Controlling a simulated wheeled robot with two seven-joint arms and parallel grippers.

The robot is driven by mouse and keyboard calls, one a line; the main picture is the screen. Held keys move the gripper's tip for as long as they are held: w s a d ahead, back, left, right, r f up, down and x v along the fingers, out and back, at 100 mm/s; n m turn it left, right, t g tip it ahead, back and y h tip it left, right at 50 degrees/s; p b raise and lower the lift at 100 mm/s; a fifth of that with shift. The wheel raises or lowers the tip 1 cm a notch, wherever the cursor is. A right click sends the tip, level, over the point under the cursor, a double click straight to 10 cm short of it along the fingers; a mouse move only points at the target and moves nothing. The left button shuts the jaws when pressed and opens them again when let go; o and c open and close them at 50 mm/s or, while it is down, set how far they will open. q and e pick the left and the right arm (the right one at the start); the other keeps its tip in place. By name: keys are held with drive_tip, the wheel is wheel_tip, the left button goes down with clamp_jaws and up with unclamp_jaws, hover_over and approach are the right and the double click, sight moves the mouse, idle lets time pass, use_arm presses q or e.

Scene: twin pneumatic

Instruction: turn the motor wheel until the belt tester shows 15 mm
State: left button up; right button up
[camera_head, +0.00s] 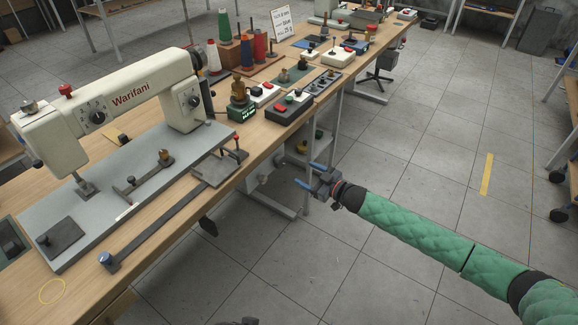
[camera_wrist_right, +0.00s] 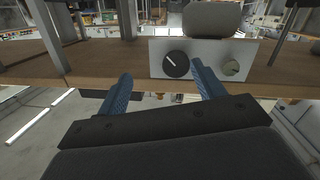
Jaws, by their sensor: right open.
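My right gripper (camera_head: 308,175) is open and empty beside the table's front edge in the head view, its blue fingers pointing left toward the space under the tabletop. In the right wrist view its two fingers (camera_wrist_right: 162,72) stand apart, with a pale plate beyond them. I cannot tell whether either knob is the motor wheel. A pale unit (camera_head: 262,175) sits under the table. A small dark green box (camera_head: 241,112) with unreadable lettering may be the belt tester. My left gripper is out of view.
A cream sewing machine (camera_head: 120,98) stands on the wooden table (camera_head: 150,245). Thread cones (camera_head: 247,50), a white sign (camera_head: 282,22) and small button boxes (camera_head: 288,107) stand farther back. Metal table legs (camera_head: 338,125) are near my right gripper. The floor to the right is largely clear.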

sight(282, 164)
drive_tip(key=a, duration=0.2)
drive_tip(key=w+a+r+y, duration=0.1)
drive_tip(key=a, duration=0.1)
drive_tip(key=w+a+y+p, duration=0.1)
drive_tip(key=a, duration=0.1)
drive_tip(key=shift+w+a+r+g, duration=0.15)
drive_tip(key=shift+a+r+g, duration=0.05)
drive_tip(key=shift+r+g, duration=0.2)
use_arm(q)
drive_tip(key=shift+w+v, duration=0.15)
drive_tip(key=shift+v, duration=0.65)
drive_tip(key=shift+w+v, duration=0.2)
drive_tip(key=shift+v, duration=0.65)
use_arm(e)
drive_tip(key=shift+x, duration=0.8)
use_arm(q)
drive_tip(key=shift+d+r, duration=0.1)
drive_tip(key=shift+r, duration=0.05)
use_arm(e)
drive_tip(key=shift+f, duration=0.1)
drive_tip(key=c, duration=1)
